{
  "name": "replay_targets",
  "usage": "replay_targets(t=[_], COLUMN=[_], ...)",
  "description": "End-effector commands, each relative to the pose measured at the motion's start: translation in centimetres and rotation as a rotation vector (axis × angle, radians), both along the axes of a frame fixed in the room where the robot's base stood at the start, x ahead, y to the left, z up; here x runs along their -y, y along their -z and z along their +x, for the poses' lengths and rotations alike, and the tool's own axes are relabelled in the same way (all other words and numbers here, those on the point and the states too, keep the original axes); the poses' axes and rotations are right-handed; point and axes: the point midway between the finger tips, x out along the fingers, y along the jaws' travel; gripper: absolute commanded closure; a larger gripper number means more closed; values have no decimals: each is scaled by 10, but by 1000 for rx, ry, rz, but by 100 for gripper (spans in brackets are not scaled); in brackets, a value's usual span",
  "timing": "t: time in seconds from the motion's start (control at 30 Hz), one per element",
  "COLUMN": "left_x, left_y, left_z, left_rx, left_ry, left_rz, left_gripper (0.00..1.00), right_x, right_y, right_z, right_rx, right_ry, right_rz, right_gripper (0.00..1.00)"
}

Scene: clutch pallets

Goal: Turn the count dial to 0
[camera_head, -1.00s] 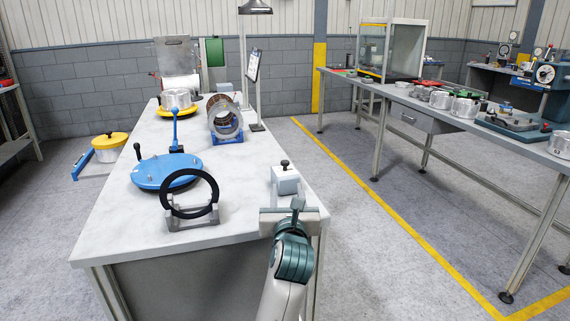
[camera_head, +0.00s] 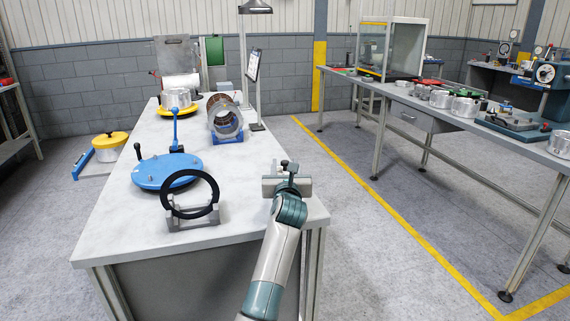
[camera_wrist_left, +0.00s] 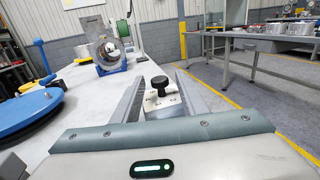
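The count dial is a pale box with a black knob near the right edge of the white table. In the head view my left gripper hides most of the box, and the knob (camera_head: 284,163) shows just beyond the gripper. In the left wrist view the black knob (camera_wrist_left: 160,82) stands upright on the numbered plate (camera_wrist_left: 164,99), between the two fingers. My left gripper (camera_head: 286,183) is open, its fingers spread on either side of the dial. In the left wrist view the gripper (camera_wrist_left: 158,78) shows no clear contact with the knob. My right gripper is out of view.
A black ring (camera_head: 163,195) on a grey stand and a blue round plate (camera_head: 165,172) with a lever lie left of the gripper. A metal cylinder (camera_head: 226,122) sits farther back. The white tabletop (camera_head: 235,195) is clear between the ring and the gripper.

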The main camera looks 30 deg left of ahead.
Motion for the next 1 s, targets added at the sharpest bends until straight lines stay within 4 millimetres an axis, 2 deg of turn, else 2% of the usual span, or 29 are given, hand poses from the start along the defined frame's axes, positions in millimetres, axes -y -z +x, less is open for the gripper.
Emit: replay_targets(t=[0.2, 0.53, 0.7, 1.0], left_x=[-9, -10, -10, -9], left_y=[0, 0, 0, 1], left_z=[12, 14, 13, 14], left_rx=[0, 1, 1, 0], left_ry=[0, 0, 0, -6], left_rz=[0, -1, -1, -2], left_gripper=[61, 61, 100, 100], right_x=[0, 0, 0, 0], right_y=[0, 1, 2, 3], right_z=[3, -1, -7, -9], right_rx=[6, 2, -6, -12], right_ry=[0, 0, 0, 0], right_rz=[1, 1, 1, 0], right_gripper=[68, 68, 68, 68])
